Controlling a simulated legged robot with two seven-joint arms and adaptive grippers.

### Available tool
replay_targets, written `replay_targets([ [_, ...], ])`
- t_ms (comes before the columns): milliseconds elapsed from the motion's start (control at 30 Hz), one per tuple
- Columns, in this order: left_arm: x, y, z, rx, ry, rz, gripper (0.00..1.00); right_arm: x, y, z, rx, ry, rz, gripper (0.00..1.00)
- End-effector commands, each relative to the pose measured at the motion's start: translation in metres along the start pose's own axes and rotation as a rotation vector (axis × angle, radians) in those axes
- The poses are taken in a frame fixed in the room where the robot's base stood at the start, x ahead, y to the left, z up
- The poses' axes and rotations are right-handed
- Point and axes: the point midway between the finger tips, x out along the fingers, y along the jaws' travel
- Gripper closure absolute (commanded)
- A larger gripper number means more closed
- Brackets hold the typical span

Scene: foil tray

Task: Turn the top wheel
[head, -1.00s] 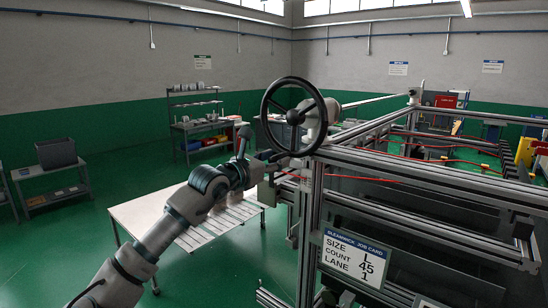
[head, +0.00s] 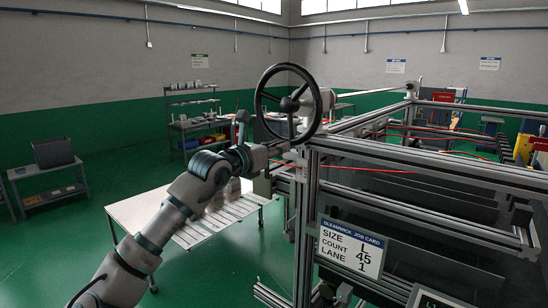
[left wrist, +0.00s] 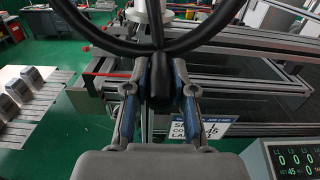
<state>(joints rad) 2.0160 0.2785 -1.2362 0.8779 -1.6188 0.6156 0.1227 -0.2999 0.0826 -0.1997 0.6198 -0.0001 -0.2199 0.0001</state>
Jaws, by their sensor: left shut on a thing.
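The top wheel is a black handwheel (head: 288,104) with a round rim, spokes and a hub, at the top left corner of the metal frame in the head view. Part of its rim and a spoke cross the top of the left wrist view (left wrist: 156,22). A short black handle (left wrist: 158,88) shows below the rim there. My left gripper (left wrist: 158,80) has its two blue-grey fingers closed on both sides of this handle. In the head view my left gripper (head: 281,146) is at the wheel's lower rim, and its fingertips are hard to make out. My right gripper is not in view.
The metal rail frame (head: 420,165) fills the right side, with red cables along it. A job card (head: 351,249) hangs on its front. A low table (head: 128,208) stands behind my left arm. A display (left wrist: 288,160) is at the lower right of the wrist view.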

Motion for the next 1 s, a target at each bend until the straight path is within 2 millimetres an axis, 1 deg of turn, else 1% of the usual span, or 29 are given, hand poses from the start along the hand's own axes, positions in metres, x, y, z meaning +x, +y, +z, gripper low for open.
replay_targets([
  [33, 0.0, -0.005, -0.004, -0.035, -0.001, -0.002, 1.0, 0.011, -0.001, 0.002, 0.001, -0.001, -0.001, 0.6],
  [200, 0.0, -0.016, 0.0, -0.165, 0.0, -0.001, 1.0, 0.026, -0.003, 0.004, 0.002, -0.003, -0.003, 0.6],
  [300, 0.0, -0.023, 0.004, -0.236, 0.001, -0.001, 1.0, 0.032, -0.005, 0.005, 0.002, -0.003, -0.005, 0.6],
  [600, 0.0, -0.036, 0.014, -0.389, 0.001, -0.001, 1.0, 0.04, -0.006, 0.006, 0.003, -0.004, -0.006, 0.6],
  [800, 0.0, -0.039, 0.018, -0.433, -0.001, -0.001, 1.0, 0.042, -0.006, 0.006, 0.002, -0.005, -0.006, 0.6],
  [1000, -0.001, -0.04, 0.019, -0.442, -0.002, -0.002, 1.0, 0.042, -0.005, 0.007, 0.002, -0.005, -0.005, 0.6],
])
